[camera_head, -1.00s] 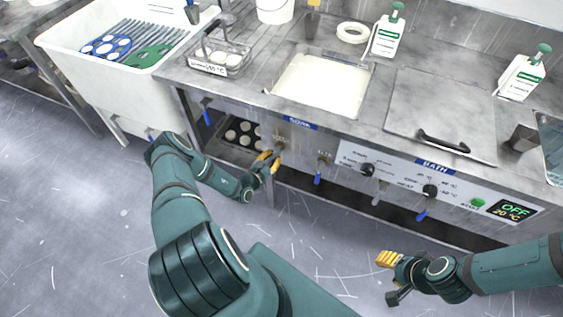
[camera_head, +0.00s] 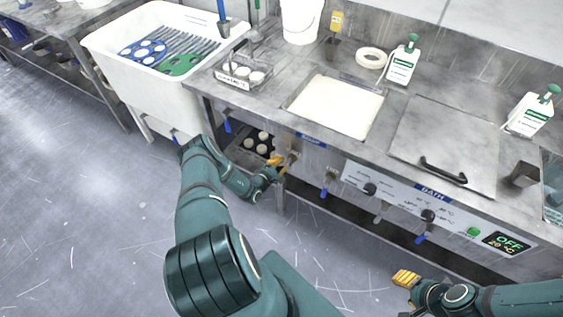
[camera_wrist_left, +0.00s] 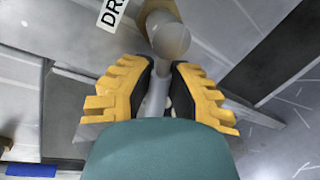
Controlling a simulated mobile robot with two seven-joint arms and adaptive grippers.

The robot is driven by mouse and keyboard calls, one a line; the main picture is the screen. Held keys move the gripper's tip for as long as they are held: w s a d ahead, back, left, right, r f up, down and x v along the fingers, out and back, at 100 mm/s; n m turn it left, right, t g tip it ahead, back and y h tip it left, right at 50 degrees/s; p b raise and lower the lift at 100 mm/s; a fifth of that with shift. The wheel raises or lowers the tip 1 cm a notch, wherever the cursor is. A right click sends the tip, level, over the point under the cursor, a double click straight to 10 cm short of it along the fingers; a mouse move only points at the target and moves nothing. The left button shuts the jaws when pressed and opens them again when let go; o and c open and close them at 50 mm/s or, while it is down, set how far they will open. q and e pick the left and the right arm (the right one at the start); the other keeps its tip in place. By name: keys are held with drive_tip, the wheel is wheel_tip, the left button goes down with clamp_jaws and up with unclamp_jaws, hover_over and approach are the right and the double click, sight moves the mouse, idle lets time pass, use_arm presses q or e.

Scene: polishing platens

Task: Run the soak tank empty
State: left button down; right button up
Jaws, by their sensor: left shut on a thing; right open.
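The soak tank (camera_head: 335,106) is an open basin in the bench, filled with pale cream liquid. Below its blue label, a brass drain valve (camera_head: 293,155) sticks out of the front panel. My left gripper (camera_head: 275,168) is at this valve. In the left wrist view, the yellow fingers of my left gripper (camera_wrist_left: 160,92) are closed around a thin grey lever (camera_wrist_left: 156,97) below the round brass valve end (camera_wrist_left: 168,38). A partly cut-off label starting "DR" (camera_wrist_left: 111,13) is beside it. My right gripper (camera_head: 405,278) is open and empty, low in front of the bench.
A second valve with a blue handle (camera_head: 330,178) is to the right. The lidded bath (camera_head: 445,140) has a control panel and a display (camera_head: 508,241) reading OFF. A white sink (camera_head: 150,75) stands left. A wire rack (camera_head: 243,77) and bottles (camera_head: 403,65) stand on the bench.

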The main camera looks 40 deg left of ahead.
use_arm(q)
drive_tip(key=shift+a+r+m+p, duration=0.15)
drive_tip(key=shift+r+m+p, duration=0.35)
drive_tip(key=shift+m+p, duration=0.4)
drive_tip(key=shift+r+m+y+p, duration=0.15)
drive_tip(key=shift+m+y+p, duration=0.35)
drive_tip(key=shift+m+p, duration=0.15)
drive_tip(key=c, duration=0.9)
unclamp_jaws()
drive_tip(key=shift+s, duration=0.1)
drive_tip(key=shift+o, duration=0.2)
drive_tip(key=shift+s, duration=0.1)
drive_tip(key=v, duration=1.1)
drive_tip(key=shift+s+r, duration=0.3)
drive_tip(key=shift+s, duration=0.05)
